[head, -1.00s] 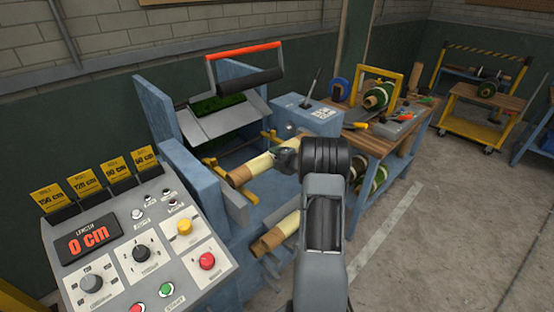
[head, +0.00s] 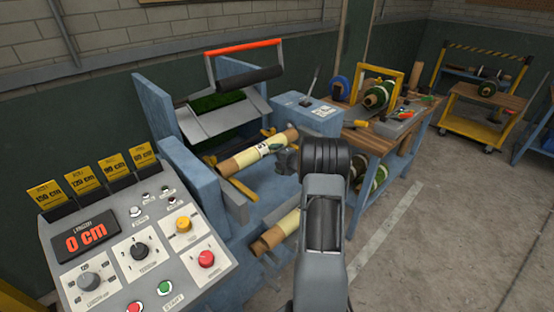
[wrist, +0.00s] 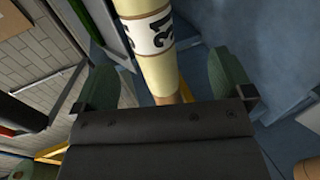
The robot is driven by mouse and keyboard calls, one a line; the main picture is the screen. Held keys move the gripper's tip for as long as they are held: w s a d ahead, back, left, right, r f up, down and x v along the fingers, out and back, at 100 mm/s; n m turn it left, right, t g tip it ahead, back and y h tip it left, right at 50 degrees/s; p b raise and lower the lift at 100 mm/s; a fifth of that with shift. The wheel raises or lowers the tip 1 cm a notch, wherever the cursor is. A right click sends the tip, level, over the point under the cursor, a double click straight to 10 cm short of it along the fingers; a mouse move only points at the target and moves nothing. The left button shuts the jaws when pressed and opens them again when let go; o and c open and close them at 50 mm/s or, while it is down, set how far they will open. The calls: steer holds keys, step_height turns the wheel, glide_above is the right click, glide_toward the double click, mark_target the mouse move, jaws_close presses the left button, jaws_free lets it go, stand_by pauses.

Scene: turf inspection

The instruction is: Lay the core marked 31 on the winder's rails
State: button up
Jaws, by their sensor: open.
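The core marked 31 (head: 250,155) is a cream tube with brown ends and a white label band. It appears to lie across the winder's yellow rails (head: 241,190), though the contact under it is hidden. In the wrist view the core (wrist: 152,45) shows its black 31. My gripper (head: 284,160) is just right of the core in the head view. In the wrist view its green-padded fingers (wrist: 166,84) are wide apart, one on each side of the core, with clear gaps and nothing held.
The control panel (head: 128,245) stands at front left, its display reading 0 cm. Another cream tube (head: 282,230) lies lower, beneath the rails. The winder's orange-handled bar (head: 245,70) is raised behind.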

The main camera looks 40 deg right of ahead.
steer(key=b+v, duration=0.2)
steer(key=v, duration=1.1)
steer(key=shift+s+r, duration=0.15)
steer(key=shift+s, duration=0.25)
